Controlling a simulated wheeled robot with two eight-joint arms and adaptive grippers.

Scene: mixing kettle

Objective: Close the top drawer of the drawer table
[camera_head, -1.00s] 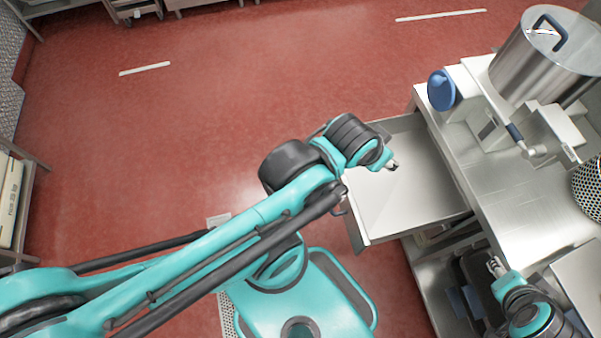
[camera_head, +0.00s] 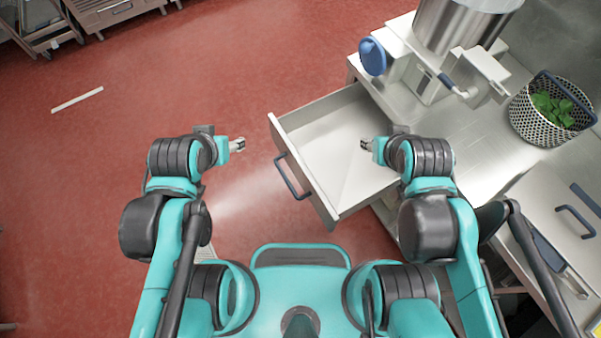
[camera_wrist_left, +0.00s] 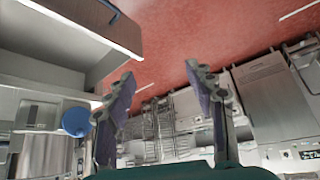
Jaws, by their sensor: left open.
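The top drawer (camera_head: 330,150) of the drawer table (camera_head: 480,150) is pulled out. It looks empty, with a dark handle (camera_head: 291,177) on its front panel. My left gripper (camera_head: 242,145) is apart from the drawer, to the left of its front panel over the floor. In the left wrist view my left gripper (camera_wrist_left: 165,95) is open with nothing between its fingers, and the drawer (camera_wrist_left: 80,25) shows at the upper left. My right gripper (camera_head: 365,144) is over the right part of the drawer; its fingers are too small to tell open from shut.
A steel kettle (camera_head: 460,22) with a blue knob (camera_head: 372,56) stands on the table's far end. A perforated basket (camera_head: 545,115) with green leaves is on the right. A lidded container (camera_head: 555,215) sits nearer.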

